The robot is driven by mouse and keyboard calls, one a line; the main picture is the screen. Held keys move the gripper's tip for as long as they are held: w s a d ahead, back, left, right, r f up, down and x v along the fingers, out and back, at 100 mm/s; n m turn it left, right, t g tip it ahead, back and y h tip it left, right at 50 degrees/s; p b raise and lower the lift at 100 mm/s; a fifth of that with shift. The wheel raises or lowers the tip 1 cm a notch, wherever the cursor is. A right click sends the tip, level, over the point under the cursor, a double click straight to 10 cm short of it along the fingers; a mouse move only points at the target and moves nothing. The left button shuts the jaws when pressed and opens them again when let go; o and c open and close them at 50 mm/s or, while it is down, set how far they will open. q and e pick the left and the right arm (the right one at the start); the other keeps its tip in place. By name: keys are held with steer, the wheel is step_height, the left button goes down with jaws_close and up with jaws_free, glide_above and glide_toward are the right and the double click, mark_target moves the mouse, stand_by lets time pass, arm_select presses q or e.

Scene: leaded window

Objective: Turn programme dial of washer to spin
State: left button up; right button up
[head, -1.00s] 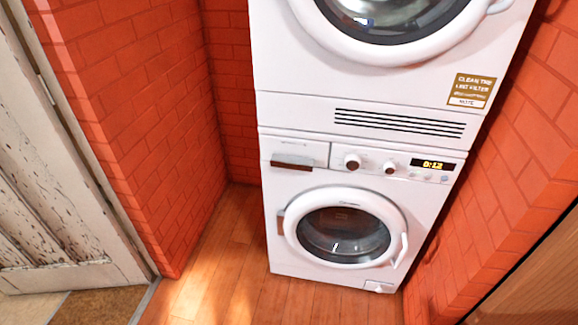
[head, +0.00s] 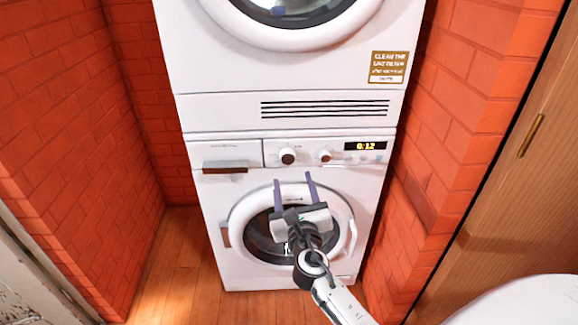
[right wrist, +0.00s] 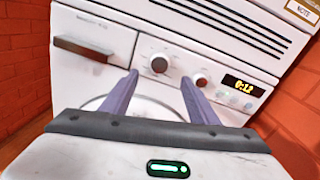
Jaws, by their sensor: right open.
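The washer (head: 209,205) is the lower white machine, with a round door and a control panel along its top. On the panel are two round knobs: a larger left one (head: 288,156) and a smaller right one (head: 325,156). The display (head: 365,146) reads 0:12. Which knob is the programme dial is not legible. My right gripper (head: 294,178) is open and empty in front of the washer door, its fingers pointing up toward the panel. In the right wrist view the left knob (right wrist: 159,63) lies between and beyond the fingertips, apart from them. My left gripper is not in view.
A dryer with a vent grille (head: 325,108) and a gold note (head: 389,67) sits on top of the washer. Red brick walls (head: 60,120) stand on both sides. A detergent drawer (head: 225,167) is left of the knobs. Wooden floor (head: 175,250) is clear at left.

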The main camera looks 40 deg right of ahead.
mark_target(288, 159)
steer(key=b+x, duration=0.1)
steer(key=x, duration=0.8)
steer(key=shift+w+d, duration=0.1)
steer(key=shift+w, duration=0.15)
steer(key=c, duration=1)
